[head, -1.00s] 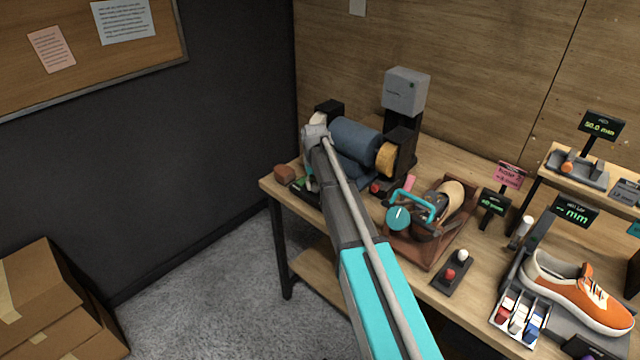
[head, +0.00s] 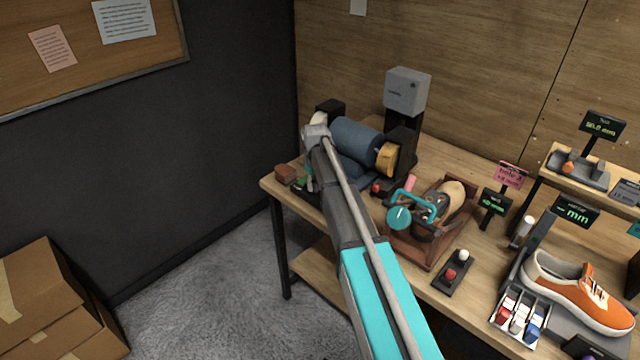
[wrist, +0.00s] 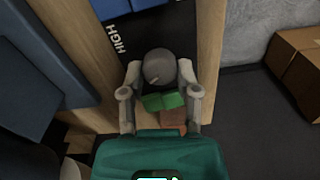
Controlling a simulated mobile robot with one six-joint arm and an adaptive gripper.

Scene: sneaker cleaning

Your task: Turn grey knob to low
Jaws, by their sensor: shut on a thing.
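The round grey knob (wrist: 158,67) is in the wrist view, on a dark panel with the word HIGH (wrist: 117,38) printed to its upper left. A short pale mark on the knob's face points toward the lower left of the picture. No LOW label shows. My gripper (wrist: 159,76) has one finger on each side of the knob and is shut on it. In the head view my arm hides the knob.
A blue-grey machine (head: 357,136) with side wheels stands behind my arm. A green piece (wrist: 163,101) and a brown block (wrist: 173,122) lie near the fingers. A teal-handled device (head: 425,222) and an orange sneaker (head: 580,290) are to the right.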

